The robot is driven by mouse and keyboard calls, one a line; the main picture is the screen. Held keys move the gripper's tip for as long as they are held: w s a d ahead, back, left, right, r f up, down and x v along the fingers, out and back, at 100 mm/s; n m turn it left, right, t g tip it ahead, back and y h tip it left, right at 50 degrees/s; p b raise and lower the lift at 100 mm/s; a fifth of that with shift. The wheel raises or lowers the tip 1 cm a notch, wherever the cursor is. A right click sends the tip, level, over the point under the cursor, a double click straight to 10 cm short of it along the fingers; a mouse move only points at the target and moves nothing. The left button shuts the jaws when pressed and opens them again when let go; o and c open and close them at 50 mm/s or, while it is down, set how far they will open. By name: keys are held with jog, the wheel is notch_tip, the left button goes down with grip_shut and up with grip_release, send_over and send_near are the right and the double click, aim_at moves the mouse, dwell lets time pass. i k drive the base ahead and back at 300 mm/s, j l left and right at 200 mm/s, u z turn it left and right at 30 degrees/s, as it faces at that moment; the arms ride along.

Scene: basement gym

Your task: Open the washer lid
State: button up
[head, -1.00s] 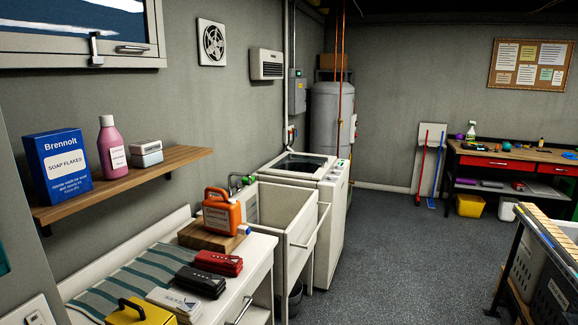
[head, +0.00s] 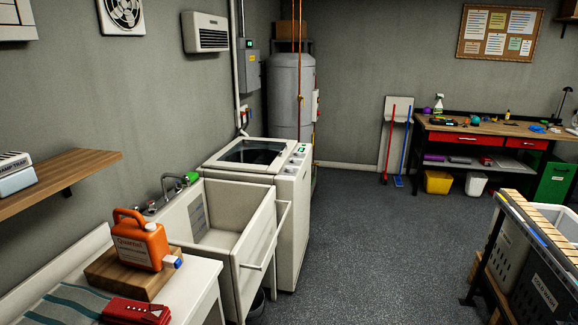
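The washer (head: 292,215) is a white top-loader standing against the left wall, beyond the utility sink. Its lid (head: 250,153) is a dark glass panel in a pale frame on top, and it lies down flat, closed. A control strip with a small green display (head: 299,149) runs along the right side of the top. My gripper is not in view.
A white utility sink (head: 228,232) with a front rail stands before the washer. A counter holds an orange jug (head: 141,241) on a wooden block. A slatted bench with baskets (head: 536,270) is at right. Open grey floor (head: 380,245) lies between, with a workbench (head: 490,128) behind.

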aim_at(277, 164)
jog(key=i+z, duration=0.4)
jog(key=i, duration=1.35)
jog(key=i+u, duration=0.2)
jog(key=i, duration=0.25)
jog(key=i+l+u, duration=0.2)
jog(key=i, duration=0.2)
jog(key=i+l+u, duration=0.2)
jog(key=i, duration=0.25)
jog(key=i+l+u, duration=0.2)
jog(key=i+l, duration=0.1)
jog(key=i, duration=0.1)
